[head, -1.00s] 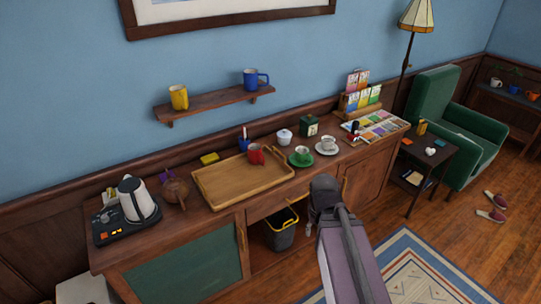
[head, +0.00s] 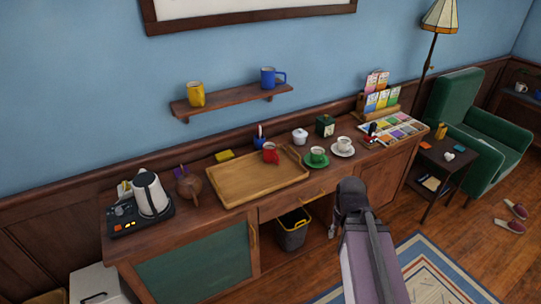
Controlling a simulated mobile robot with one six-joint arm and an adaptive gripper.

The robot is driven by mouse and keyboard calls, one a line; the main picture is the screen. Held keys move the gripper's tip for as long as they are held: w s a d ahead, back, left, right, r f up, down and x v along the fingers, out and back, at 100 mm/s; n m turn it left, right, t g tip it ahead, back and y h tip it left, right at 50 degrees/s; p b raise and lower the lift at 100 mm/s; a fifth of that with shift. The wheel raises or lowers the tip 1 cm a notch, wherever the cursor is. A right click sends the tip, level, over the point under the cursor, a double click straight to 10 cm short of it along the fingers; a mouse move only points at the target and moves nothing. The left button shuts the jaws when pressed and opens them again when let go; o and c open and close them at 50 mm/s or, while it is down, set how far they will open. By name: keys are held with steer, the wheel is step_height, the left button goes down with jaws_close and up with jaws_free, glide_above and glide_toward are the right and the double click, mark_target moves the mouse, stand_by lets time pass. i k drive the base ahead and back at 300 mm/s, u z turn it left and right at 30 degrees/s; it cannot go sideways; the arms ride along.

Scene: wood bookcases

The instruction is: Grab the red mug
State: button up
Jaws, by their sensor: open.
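The red mug (head: 271,157) stands upright at the back right of the wooden tray (head: 232,196) on the sideboard. My arm comes up from the lower right of the head view. My gripper (head: 332,229) shows only as a small grey piece beside the arm's end, in front of the sideboard. The arm hides most of it. It is open and apart from the mug, lower and to the right of it in the picture.
On the sideboard (head: 222,232), a kettle (head: 150,196) and brown teapot (head: 190,186) stand left of the tray. A shelf (head: 232,101) above holds yellow and blue mugs. A bin (head: 293,232) stands below.

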mark_target(269, 154)
steer(key=u, duration=0.05)
steer(key=i, duration=1)
steer(key=z, duration=0.05)
